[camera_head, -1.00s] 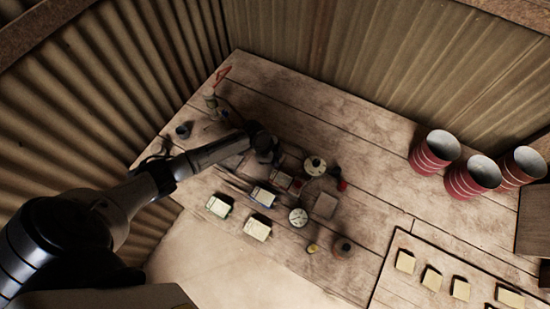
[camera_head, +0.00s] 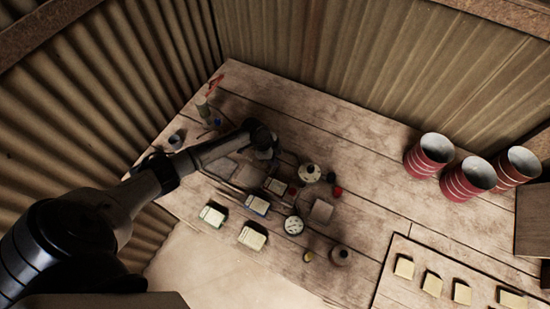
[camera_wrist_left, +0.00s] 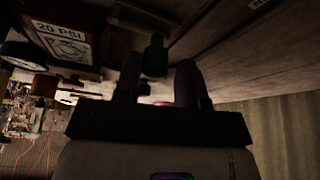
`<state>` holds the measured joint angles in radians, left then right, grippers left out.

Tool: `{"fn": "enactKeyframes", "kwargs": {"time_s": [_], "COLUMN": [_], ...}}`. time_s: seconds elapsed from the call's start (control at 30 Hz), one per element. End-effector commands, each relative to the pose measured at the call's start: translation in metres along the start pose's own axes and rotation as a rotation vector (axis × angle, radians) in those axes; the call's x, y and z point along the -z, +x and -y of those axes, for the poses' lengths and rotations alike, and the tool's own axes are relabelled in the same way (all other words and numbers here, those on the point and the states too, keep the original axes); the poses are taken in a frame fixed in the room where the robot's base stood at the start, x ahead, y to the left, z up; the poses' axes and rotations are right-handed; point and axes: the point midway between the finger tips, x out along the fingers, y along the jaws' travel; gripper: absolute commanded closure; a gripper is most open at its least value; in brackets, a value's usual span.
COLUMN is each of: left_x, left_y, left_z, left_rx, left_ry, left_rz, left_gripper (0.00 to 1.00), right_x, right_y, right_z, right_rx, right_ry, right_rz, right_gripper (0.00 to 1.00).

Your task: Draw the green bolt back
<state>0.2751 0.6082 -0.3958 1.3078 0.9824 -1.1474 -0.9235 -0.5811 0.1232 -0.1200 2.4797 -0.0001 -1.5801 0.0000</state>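A dark green bolt knob (camera_wrist_left: 155,55) shows in the left wrist view, between and just beyond the fingertips. My left gripper (camera_wrist_left: 158,80) is open, with one finger on each side of the knob's line. I cannot tell if either finger touches it. In the head view my left gripper (camera_head: 265,150) is over the back-left part of the bench, hiding what lies beneath. The bolt cannot be made out there. My right gripper is not in view.
A box with a "20 PSI" label (camera_wrist_left: 62,40) is left in the wrist view. On the wooden bench (camera_head: 370,215) are pale-labelled blocks (camera_head: 252,237), a round dial (camera_head: 294,225) and a red knob (camera_head: 337,191). Red-banded cans (camera_head: 430,156) stand at the right. The bench between is clear.

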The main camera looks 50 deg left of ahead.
Motion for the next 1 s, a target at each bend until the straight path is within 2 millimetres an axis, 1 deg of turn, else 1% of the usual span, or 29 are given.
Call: {"fn": "enactKeyframes", "kwargs": {"time_s": [0.03, 0.1, 0.13, 0.37, 0.47, 0.57, 0.8, 1.0], "left_x": [0.000, 0.000, 0.001, 0.001, 0.000, 0.000, 0.000, 0.000], "left_y": [0.000, 0.000, 0.000, -0.001, -0.007, -0.021, -0.068, -0.104], "left_z": [0.000, 0.000, 0.000, -0.001, 0.000, 0.000, 0.000, 0.000], "left_rx": [0.000, -0.001, -0.001, -0.002, -0.002, 0.000, 0.001, 0.000], "left_ry": [0.000, 0.001, 0.001, 0.001, 0.002, 0.002, 0.003, 0.003], "left_rz": [0.000, -0.001, -0.001, -0.001, -0.001, 0.000, 0.001, 0.001], "left_gripper": [0.58, 0.51, 0.50, 0.50, 0.50, 0.50, 0.50, 0.50], "right_x": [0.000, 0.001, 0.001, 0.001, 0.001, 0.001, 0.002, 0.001], "right_y": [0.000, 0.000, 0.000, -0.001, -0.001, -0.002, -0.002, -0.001], "right_z": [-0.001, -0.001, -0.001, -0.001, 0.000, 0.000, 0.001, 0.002], "right_rx": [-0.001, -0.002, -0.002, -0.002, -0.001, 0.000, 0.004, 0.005], "right_ry": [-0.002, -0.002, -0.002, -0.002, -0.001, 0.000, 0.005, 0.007], "right_rz": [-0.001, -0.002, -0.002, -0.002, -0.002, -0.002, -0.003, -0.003], "right_gripper": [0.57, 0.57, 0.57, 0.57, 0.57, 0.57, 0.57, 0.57]}}
